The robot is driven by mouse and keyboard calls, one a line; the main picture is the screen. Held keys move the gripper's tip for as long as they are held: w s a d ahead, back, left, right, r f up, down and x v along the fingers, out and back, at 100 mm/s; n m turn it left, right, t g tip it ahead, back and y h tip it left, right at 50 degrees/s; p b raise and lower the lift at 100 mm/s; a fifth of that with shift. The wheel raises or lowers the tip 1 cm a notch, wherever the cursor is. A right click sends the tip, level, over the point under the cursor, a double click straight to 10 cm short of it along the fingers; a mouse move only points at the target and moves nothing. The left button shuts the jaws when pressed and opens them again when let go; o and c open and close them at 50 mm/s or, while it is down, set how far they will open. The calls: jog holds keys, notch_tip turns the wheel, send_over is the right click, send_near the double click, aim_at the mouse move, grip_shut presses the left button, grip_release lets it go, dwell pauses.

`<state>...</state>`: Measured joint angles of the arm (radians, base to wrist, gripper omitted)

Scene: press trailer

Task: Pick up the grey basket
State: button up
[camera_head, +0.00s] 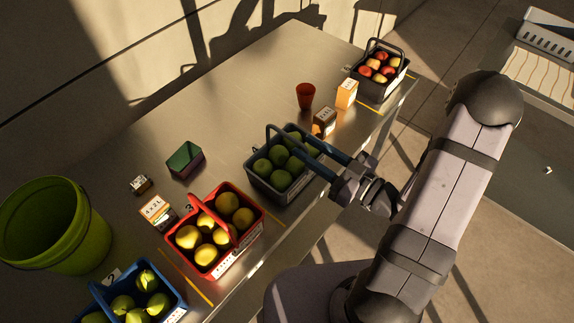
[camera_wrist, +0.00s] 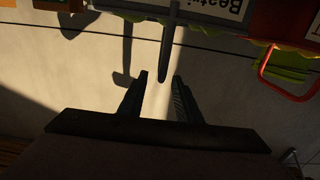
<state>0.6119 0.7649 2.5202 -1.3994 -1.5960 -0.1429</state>
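A dark grey basket (camera_head: 268,190) full of green fruit stands upright near the table's front edge, handle raised. A second dark grey basket (camera_head: 381,91) holds red and yellowish fruit at the table's far right end. My gripper (camera_head: 301,149) reaches from the right over the nearer basket, beside its handle. In the wrist view my gripper (camera_wrist: 161,77) is open, with two fingers apart and nothing held. A dark handle bar (camera_wrist: 168,45) lies just ahead, roughly in line with the gap. The head view does not show clearly whether a finger touches the handle.
A red basket (camera_head: 250,243) of yellow fruit stands left of the nearer grey basket, and a blue basket (camera_head: 178,305) beyond it. A green bucket (camera_head: 60,250) is at far left. A red cup (camera_head: 306,90) and small boxes stand behind. The table's back middle is clear.

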aim_at(290, 137)
jog(key=shift+w+a+r+p, duration=0.1)
jog(key=shift+w+a+p, duration=0.25)
jog(key=shift+a, duration=0.05)
jog(key=shift+w+a, duration=0.4)
jog(key=shift+w, duration=0.05)
jog(key=shift+w+a+p, duration=0.3)
jog(key=shift+a+p, duration=0.15)
jog(key=shift+p, duration=0.25)
jog(key=p+x, duration=0.1)
jog(key=x, duration=0.2)
jog(key=shift+p, duration=0.4)
jog(key=shift+w+a, duration=0.35)
jog(key=shift+w, duration=0.05)
grip_shut()
